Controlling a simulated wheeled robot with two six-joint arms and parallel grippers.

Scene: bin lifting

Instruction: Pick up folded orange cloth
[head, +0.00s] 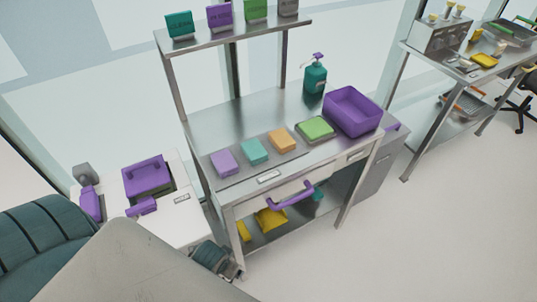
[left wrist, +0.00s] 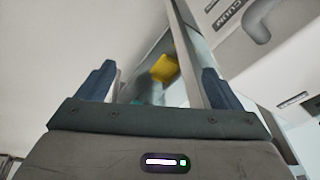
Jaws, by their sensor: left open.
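The folded orange cloth (head: 281,140) lies flat on the steel worktable, in a row between a folded teal cloth (head: 254,151) and a green item (head: 316,128). Nothing covers it in the head view. My left gripper (left wrist: 158,75) shows in the left wrist view with its two blue fingers spread wide and nothing between them. The orange cloth is not in the left wrist view, and the gripper is away from it. My right gripper is in neither view.
A folded purple cloth (head: 224,163) lies left of the teal one. A purple bin (head: 352,110) and a teal pump bottle (head: 315,75) stand at the right. A raised shelf (head: 240,40) with colored signs overhangs the back. A purple handle (head: 290,198) juts from the table's front.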

